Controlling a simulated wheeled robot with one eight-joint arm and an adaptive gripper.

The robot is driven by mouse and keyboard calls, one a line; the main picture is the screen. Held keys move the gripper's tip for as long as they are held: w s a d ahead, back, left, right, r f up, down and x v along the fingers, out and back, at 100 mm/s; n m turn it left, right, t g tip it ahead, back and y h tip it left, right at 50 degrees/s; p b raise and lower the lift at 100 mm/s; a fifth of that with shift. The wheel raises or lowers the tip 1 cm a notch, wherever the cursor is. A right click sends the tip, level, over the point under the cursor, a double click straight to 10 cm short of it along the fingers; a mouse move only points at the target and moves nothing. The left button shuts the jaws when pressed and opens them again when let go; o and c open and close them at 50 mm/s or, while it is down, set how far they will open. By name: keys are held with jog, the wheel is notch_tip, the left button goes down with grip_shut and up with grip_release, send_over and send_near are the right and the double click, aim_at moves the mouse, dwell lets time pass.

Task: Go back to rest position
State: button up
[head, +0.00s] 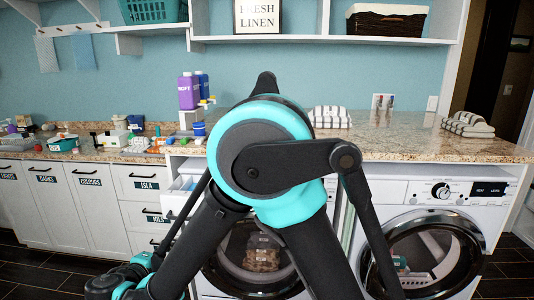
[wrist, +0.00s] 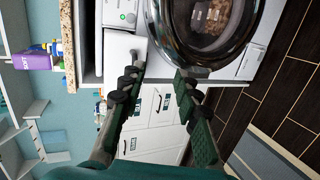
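My gripper (wrist: 158,76) shows in the wrist view with its two dark fingers apart and nothing between them. It is open and empty. Beyond the fingertips are the front of a washer (wrist: 127,42) and white cabinet fronts (wrist: 158,108). In the head view my folded arm fills the middle and hides much of the left machine. The fingers cannot be made out clearly in the head view.
The right washer (head: 455,192) and left machine's round door (head: 228,262) stand below. Dark floor (head: 30,262) lies clear at left.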

jog(key=w+d+f+m+g+h, duration=0.1)
jog(key=w+d+f+m+g, duration=0.3)
jog(key=d, duration=1)
jog(key=w+d+m+g+h, duration=0.1)
jog(key=w+d+m+g, duration=0.3)
jog(key=d, duration=0.9)
jog(key=s+d+f+m+y, duration=0.2)
jog(key=s+d, duration=0.3)
jog(key=d, duration=0.4)
jog(key=s+d+f+m+g+y, duration=0.1)
jog(key=s+d+f+m+y, duration=0.1)
jog(key=d, duration=0.7)
jog(key=s+f+m, duration=0.1)
jog(key=s+m, duration=0.1)
jog(key=m, duration=0.1)
jog(key=shift+s+d+f+m+y, duration=0.15)
jog(key=shift+s+d+m+y, duration=0.15)
jog(key=shift+s+d+y, duration=0.1)
